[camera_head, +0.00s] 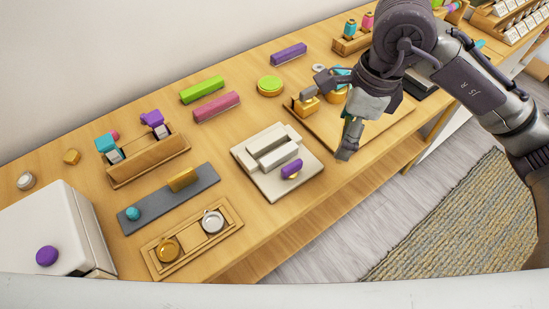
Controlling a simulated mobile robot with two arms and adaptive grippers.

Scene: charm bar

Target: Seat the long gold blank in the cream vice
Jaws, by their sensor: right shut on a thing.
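The cream vice (249,177) sits mid-table, a square base with pale raised jaw blocks and a purple knob (291,169) on its front right side. I see no gold piece between its jaws. A gold block (182,179) stands on a dark grey mat to the left of the vice; I cannot tell if it is the long gold blank. My right gripper (347,148) is over the wooden board right of the vice, apart from it. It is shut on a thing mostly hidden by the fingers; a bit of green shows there. My left gripper is not in view.
A brass fixture (306,104) stands on the wooden board (385,122) beside my right gripper. Green (202,90), pink (217,107) and purple (289,54) bars lie at the back. A wooden tray (192,238) is front left, and a white box (50,222) stands far left.

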